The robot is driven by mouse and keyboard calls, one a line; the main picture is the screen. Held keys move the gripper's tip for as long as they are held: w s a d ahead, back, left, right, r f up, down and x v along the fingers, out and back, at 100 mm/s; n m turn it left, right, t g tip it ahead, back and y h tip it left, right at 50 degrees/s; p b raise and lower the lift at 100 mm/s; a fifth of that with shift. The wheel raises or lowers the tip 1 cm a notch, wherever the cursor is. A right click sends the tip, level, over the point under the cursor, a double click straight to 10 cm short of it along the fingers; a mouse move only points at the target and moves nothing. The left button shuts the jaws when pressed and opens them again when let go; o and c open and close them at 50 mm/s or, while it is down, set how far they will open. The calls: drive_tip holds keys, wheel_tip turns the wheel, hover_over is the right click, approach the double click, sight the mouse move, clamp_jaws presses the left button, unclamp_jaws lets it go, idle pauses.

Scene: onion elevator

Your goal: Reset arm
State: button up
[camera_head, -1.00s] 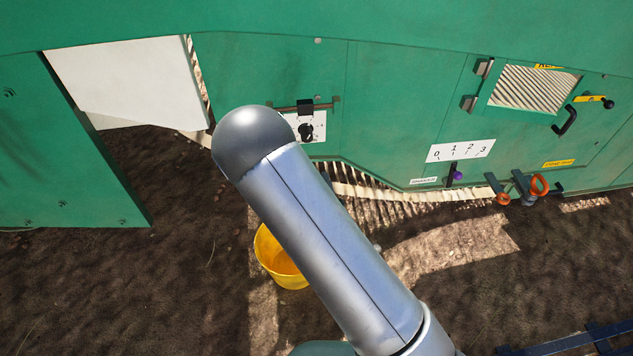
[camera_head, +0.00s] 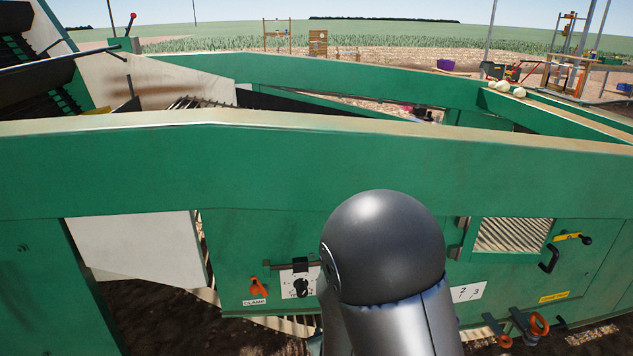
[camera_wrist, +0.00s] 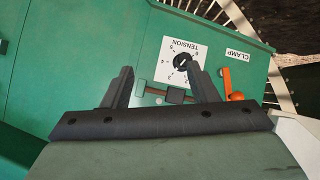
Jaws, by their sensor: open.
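My gripper (camera_wrist: 160,88) shows in the wrist view with its two dark fingers spread apart and nothing between them. It faces the green machine panel. The tension dial (camera_wrist: 182,62), a black knob on a white numbered plate, lies beyond the fingers, near the right fingertip. An orange clamp handle (camera_wrist: 232,88) is to the right of the fingers, by the CLAMP label (camera_wrist: 238,55). In the head view my arm stands in front of the panel and hides my gripper. There the tension dial (camera_head: 300,286) and clamp handle (camera_head: 257,288) are left of my arm.
The green machine wall (camera_head: 270,180) spans the head view. A white panel (camera_head: 138,245) is at left. A slatted window (camera_head: 512,234), a black handle (camera_head: 549,258) and orange-ringed fittings (camera_head: 538,324) are at right. Two onions (camera_head: 510,88) lie on the far ledge.

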drive_tip(key=s+d+r+m+g+p, duration=0.2)
drive_tip(key=s+d+r+g+p, duration=0.3)
drive_tip(key=s+r, duration=0.6)
drive_tip(key=s+d+r+m+g+p, duration=0.2)
drive_tip(key=s+d+r+g+p, duration=0.3)
drive_tip(key=s+r, duration=0.7)
wheel_tip(320, 180, up, 2)
drive_tip(key=shift+r, duration=0.1)
drive_tip(key=shift+w, duration=0.1)
